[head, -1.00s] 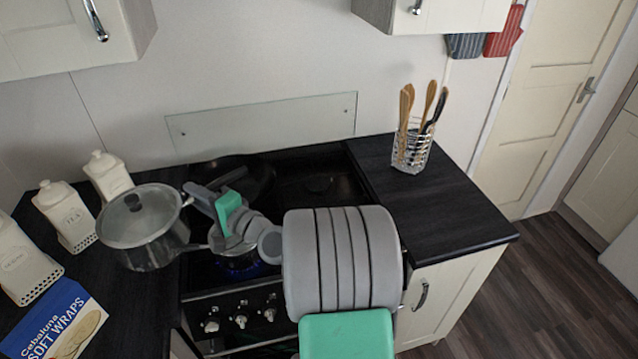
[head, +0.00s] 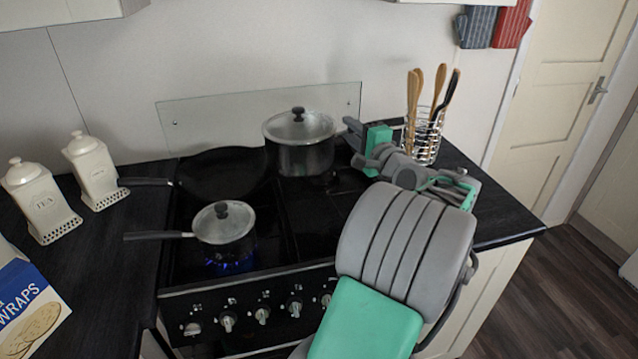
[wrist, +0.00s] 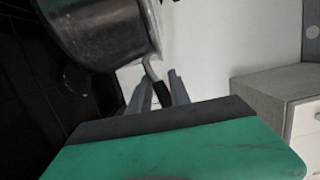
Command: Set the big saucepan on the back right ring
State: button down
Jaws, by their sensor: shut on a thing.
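The big saucepan (head: 303,147), grey metal with a lid and dark knob, is upright over the back right of the hob (head: 300,225). I cannot tell whether its base touches the ring or is just above it; the ring is hidden beneath it. My gripper (head: 350,134) is on the pan's right side, shut on its handle. In the wrist view the pan (wrist: 105,30) is at upper left, and my gripper's fingers (wrist: 163,90) close around the handle.
A small lidded saucepan (head: 224,222) stands on the lit front left ring. A dark frying pan (head: 222,172) sits on the back left. The utensil rack (head: 425,140) stands close behind my wrist. The front right of the hob is clear. Canisters (head: 95,170) stand at left.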

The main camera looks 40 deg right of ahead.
jog(key=shift+m+g+h, duration=0.4)
jog(key=shift+m+h, duration=0.2)
jog(key=shift+h, duration=0.2)
jog(key=s+d+b, duration=0.2)
jog(key=s+d, duration=0.3)
jog(key=shift+s+d+f, duration=0.1)
jog(key=shift+s+d, duration=0.25)
jog(key=shift+d, duration=0.05)
jog(key=w+d+f+p, duration=0.1)
jog(key=w+d+f, duration=0.6)
jog(key=w+f, duration=0.5)
jog(key=shift+f, duration=0.35)
jog(key=shift+d, duration=0.1)
jog(key=c, duration=1.7)
grip_release()
jog(key=shift+f, duration=0.4)
jog(key=o, duration=0.5)
jog(key=shift+s+r, duration=0.1)
